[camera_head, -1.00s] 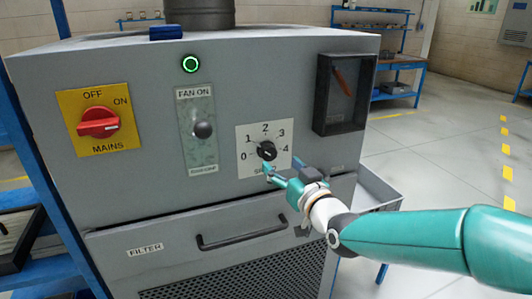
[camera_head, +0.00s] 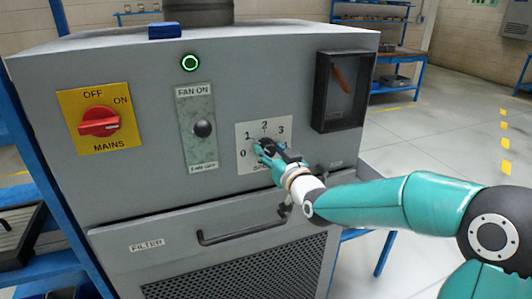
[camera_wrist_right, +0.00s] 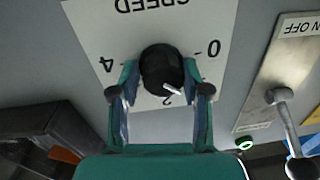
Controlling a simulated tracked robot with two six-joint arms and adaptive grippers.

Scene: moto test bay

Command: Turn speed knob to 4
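The speed knob (camera_wrist_right: 160,68) is black and round with a white pointer mark. It sits on a white dial plate (camera_head: 244,133) numbered 0 to 4. In the right wrist view the dial appears upside down, and the white mark points toward the lower right, close to the 2. My right gripper (camera_wrist_right: 163,84) is open, with one finger on each side of the knob and narrow gaps visible. In the head view the same gripper (camera_head: 262,147) covers most of the knob and the 4. My left gripper is not in view.
A fan lever (camera_head: 203,129) stands left of the dial, and a red mains switch (camera_head: 99,122) is farther left. A green-ringed button (camera_head: 190,63) is above. A dark framed gauge (camera_head: 342,90) is at right. A drawer handle (camera_head: 243,233) lies below.

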